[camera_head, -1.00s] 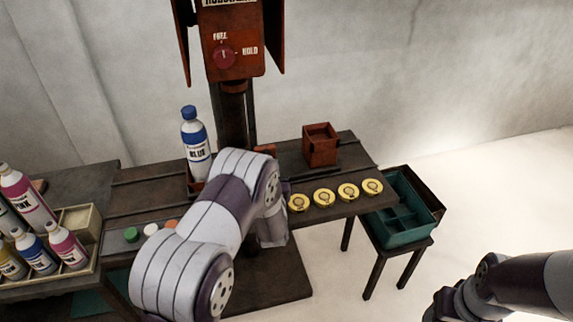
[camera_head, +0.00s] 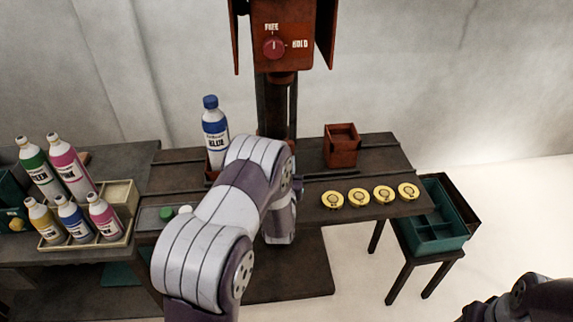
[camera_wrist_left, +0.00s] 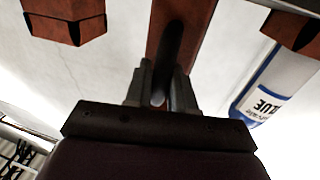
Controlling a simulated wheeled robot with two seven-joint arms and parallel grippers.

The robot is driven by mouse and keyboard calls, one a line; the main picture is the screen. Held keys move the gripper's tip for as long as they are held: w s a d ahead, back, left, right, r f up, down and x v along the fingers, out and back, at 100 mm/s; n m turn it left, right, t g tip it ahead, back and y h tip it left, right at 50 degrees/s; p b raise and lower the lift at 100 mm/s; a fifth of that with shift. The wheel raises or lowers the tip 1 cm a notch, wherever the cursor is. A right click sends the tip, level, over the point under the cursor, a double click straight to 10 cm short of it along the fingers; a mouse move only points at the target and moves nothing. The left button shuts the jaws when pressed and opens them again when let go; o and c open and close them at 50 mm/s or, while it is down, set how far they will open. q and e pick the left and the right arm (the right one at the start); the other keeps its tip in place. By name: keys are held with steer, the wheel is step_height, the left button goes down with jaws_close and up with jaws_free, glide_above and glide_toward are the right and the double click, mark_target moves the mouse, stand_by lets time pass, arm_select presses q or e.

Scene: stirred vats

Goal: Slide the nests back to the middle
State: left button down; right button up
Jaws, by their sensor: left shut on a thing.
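One reddish-brown nest (camera_head: 342,150), an open square box that looks empty, stands on the bench right of the column. The other nest (camera_head: 210,174) is left of the column, mostly hidden by the white-and-blue BLUE bottle (camera_head: 215,138) standing in it and by my left arm. In the left wrist view the nests show at the upper left (camera_wrist_left: 66,18) and upper right (camera_wrist_left: 290,30), with the BLUE bottle (camera_wrist_left: 268,92) beside. My left gripper (camera_wrist_left: 160,98) is shut on a dark upright handle (camera_wrist_left: 170,60) between them. In the head view my forearm hides it.
A red-brown box with a HOLD knob (camera_head: 274,48) is on the column (camera_head: 277,110). Several yellow discs (camera_head: 358,197) line the bench's (camera_head: 390,165) front right. A teal divided tray (camera_head: 437,238) stands right.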

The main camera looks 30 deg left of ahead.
arm_select(q)
steer(key=c, duration=1.1)
jaws_free()
steer(key=v, duration=1.2)
steer(key=shift+s+b, duration=0.3)
steer(key=shift+b, duration=0.05)
steer(key=w+d+r+m+g+h+p, duration=0.2)
steer(key=d+g+h+p, duration=0.2)
steer(key=d+g+h, duration=0.15)
steer(key=s+d+r+m+g+p, duration=0.1)
steer(key=s+r+g, duration=0.2)
steer(key=s+g, duration=0.2)
steer(key=s+d+r+m+g+h+p, duration=0.1)
steer(key=s+d+r+g, duration=0.1)
steer(key=s, duration=0.9)
steer(key=r+g, duration=0.1)
steer(key=g, duration=0.1)
steer(key=shift+s+m+g, duration=0.3)
steer(key=shift+m+g, duration=0.05)
steer(key=shift+m, duration=0.05)
